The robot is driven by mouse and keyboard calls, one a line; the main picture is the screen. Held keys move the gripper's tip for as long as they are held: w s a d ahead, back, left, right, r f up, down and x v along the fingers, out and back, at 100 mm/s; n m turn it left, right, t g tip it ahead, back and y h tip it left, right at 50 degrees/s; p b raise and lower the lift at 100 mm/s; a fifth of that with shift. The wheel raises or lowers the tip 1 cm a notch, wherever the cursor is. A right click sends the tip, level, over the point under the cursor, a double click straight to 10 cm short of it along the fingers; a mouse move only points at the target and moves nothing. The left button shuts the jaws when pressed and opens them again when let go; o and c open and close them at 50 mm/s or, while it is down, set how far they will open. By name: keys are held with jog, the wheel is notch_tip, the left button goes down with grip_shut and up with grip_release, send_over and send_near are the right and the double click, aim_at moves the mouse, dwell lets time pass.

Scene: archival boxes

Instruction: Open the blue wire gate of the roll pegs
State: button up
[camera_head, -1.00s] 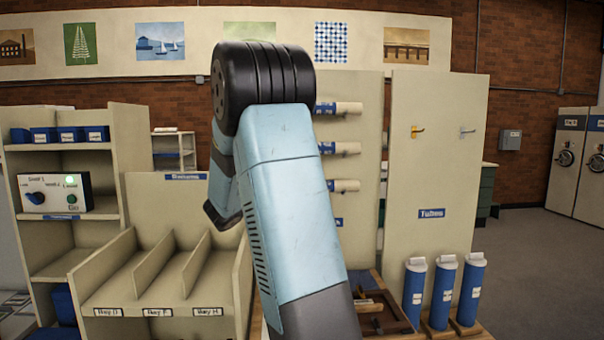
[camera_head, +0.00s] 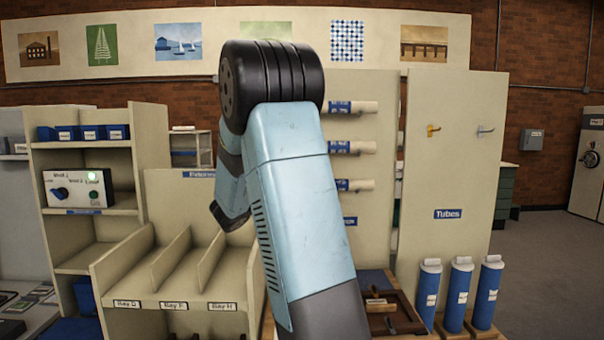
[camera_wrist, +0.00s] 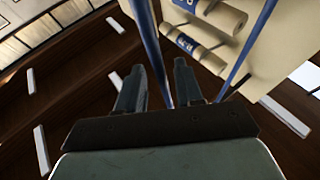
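The roll pegs hold white rolls on a cream panel (camera_head: 365,232) behind my arm; the top roll (camera_head: 358,107), middle roll (camera_head: 356,148) and lower roll (camera_head: 358,185) stick out to the right of it. The blue wire gate (camera_wrist: 151,40) shows in the wrist view as two long blue bars, with white rolls (camera_wrist: 216,14) between them. My gripper (camera_wrist: 160,78) has its fingers apart with nothing gripped. In the picture, the left bar passes between the fingers; I cannot tell its depth or whether they touch. My arm hides the gripper and gate in the head view.
A tubes panel (camera_head: 452,170) with two hooks stands to the right, above several blue tubes (camera_head: 457,294). A wooden tray (camera_head: 390,318) sits in front. Bay shelves (camera_head: 170,275) and a control box (camera_head: 78,189) stand on the left. Grey floor (camera_head: 550,270) is open at right.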

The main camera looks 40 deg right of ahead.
jog(key=v, duration=1.2)
jog(key=shift+f, duration=0.1)
